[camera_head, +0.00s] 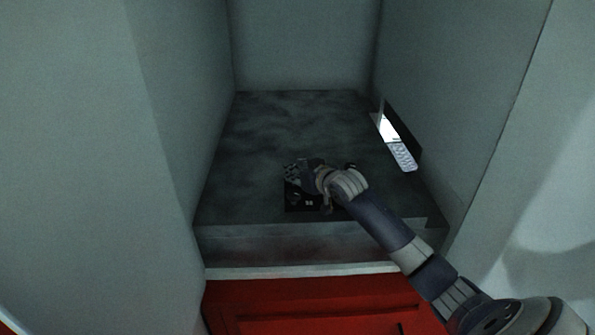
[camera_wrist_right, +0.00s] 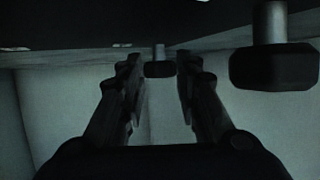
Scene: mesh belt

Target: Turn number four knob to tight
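A small black panel (camera_head: 298,206) sits near the front edge of the dark counter in the head view. My right arm covers much of it, and its number labels are too small to read. In the right wrist view, two dark knobs on short stems show: a smaller one (camera_wrist_right: 159,69) and a larger, nearer one (camera_wrist_right: 274,68) at the right. My right gripper (camera_wrist_right: 158,62) is open, with the smaller knob in line with the gap between its fingertips. I cannot tell whether they touch it, or which knob is number four. My left gripper is out of view.
The counter (camera_head: 270,130) is enclosed by pale walls at the left, back and right. A slot in the right wall shows a light mesh belt (camera_head: 402,156). A red cabinet front (camera_head: 300,300) lies below. The counter behind the panel is clear.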

